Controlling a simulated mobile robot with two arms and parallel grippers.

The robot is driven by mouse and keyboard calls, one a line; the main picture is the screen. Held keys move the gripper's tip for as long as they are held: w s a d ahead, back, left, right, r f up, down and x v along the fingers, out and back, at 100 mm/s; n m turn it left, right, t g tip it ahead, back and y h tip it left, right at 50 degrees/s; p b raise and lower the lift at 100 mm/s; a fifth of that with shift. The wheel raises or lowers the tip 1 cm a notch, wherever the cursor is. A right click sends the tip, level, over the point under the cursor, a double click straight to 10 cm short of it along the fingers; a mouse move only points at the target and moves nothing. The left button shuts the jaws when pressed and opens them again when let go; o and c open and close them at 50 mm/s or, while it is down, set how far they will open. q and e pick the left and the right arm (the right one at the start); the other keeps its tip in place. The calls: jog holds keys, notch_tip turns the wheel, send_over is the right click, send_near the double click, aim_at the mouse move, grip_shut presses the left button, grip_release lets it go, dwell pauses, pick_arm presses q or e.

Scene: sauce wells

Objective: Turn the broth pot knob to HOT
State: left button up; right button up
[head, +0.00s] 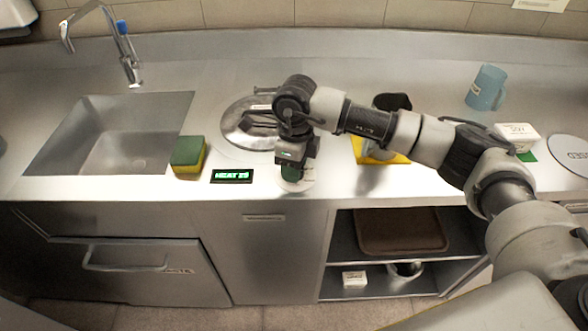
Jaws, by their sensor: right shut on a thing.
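The broth pot (235,128) is set in the counter with a shiny lid, partly hidden behind my right arm. I cannot make out the dial's marks or which way the knob points. My left gripper is not in view.
A green and yellow sponge (188,155) lies left of the display, beside the sink (120,135). A blue mug (486,88) and a white box (518,136) stand at the right. A brown tray (400,232) lies on the shelf below.

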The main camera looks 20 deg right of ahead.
jog(key=m+b, duration=0.2)
jog(key=m, duration=0.4)
jog(key=shift+d+m, duration=0.15)
jog(key=shift+m, duration=0.15)
jog(key=m+b, duration=0.1)
jog(key=m, duration=0.4)
jog(key=shift+r+m, duration=0.1)
jog(key=shift+m, duration=0.2)
jog(key=o, duration=0.9)
jog(key=r, duration=0.7)
jog(key=r+b, duration=0.1)
jog(key=r, duration=0.2)
jog(key=shift+d+r, duration=0.35)
